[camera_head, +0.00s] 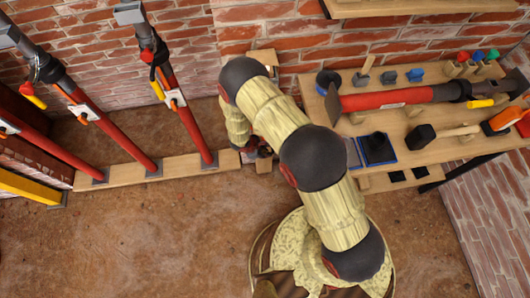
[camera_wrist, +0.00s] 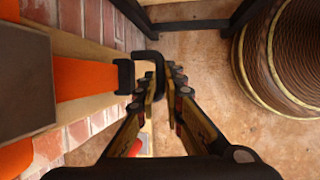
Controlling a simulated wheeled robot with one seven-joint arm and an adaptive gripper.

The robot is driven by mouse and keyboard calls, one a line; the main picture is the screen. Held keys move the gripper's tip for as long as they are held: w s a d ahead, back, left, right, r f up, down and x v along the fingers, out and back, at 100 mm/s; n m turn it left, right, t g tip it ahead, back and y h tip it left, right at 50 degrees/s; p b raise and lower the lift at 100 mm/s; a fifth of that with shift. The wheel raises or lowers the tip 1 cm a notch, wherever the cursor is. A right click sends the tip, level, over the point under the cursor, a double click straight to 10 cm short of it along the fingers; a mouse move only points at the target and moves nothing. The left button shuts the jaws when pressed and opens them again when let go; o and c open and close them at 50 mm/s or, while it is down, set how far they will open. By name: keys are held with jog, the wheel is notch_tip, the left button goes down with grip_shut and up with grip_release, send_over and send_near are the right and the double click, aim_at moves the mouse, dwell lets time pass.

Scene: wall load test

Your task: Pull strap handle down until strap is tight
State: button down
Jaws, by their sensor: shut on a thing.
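In the wrist view an orange strap (camera_wrist: 85,78) runs from a grey block (camera_wrist: 22,82) at the left along a wooden board. It ends at a black bracket-shaped strap handle (camera_wrist: 126,76). My gripper (camera_wrist: 164,80) has its two fingers drawn together at the handle's right side and is shut on it. The fingertips cover part of the handle. In the head view my gripper (camera_head: 262,150) is low at the wall, mostly hidden behind my arm, and the strap and handle cannot be made out there.
Several red props (camera_head: 187,115) stand on a wooden beam (camera_head: 150,172) at the left. A wooden workbench (camera_head: 440,160) at the right holds a red prop lying down (camera_head: 390,98), a mallet (camera_head: 421,136) and small tools. The brown floor (camera_head: 150,240) at the front left is clear.

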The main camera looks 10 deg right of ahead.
notch_tip(320, 180, down, 3)
jog(key=shift+f+b, duration=0.15)
jog(key=shift+b, duration=0.9)
jog(key=c, duration=1.9)
grip_release()
jog(key=v, duration=1.2)
